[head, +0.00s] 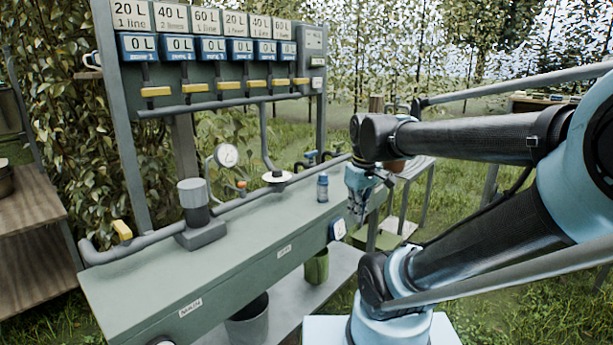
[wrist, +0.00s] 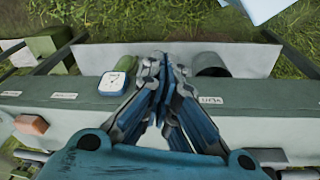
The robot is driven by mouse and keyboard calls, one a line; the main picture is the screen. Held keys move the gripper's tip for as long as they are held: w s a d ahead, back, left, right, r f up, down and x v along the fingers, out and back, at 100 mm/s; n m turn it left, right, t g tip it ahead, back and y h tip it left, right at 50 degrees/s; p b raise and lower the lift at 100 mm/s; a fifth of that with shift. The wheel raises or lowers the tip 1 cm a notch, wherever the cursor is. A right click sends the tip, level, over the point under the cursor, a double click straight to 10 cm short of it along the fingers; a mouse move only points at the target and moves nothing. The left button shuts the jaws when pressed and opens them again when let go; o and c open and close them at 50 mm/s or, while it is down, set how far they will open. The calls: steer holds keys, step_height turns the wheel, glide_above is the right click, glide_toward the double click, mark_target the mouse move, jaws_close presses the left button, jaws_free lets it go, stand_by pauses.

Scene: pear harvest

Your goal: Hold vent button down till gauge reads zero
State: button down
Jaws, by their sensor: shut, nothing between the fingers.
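A round white-faced pressure gauge (head: 226,155) stands on the pipe at the back of the green bench; its needle is too small to read. A small orange part (head: 241,185) sits on the pipe beside it; I cannot tell whether this is the vent button. A white-faced, blue-edged unit (head: 338,229) is on the bench's front edge, and a similar one (wrist: 113,82) shows left of my fingers in the wrist view. My gripper (head: 358,212) is shut and empty near the bench's right front edge. Its fingertips (wrist: 160,62) meet in the wrist view.
A blue bottle (head: 322,187) stands on the bench (head: 190,275) near my gripper. A grey pump-like cylinder (head: 194,200) and pipe occupy the left and back. Yellow-handled valves (head: 194,88) line the panel above. A dark bucket (head: 247,322) and a green one (head: 316,267) are below.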

steer(key=s+d+f+m, duration=0.4)
steer(key=s+f+m, duration=0.2)
steer(key=f, duration=0.3)
steer(key=shift+s+d+m, duration=0.3)
steer(key=shift+s+d, duration=0.1)
steer(key=shift+s, duration=0.1)
steer(key=shift+f, duration=0.1)
steer(key=shift+w+f, duration=0.2)
steer(key=shift+w, duration=0.25)
steer(key=shift+a, duration=0.1)
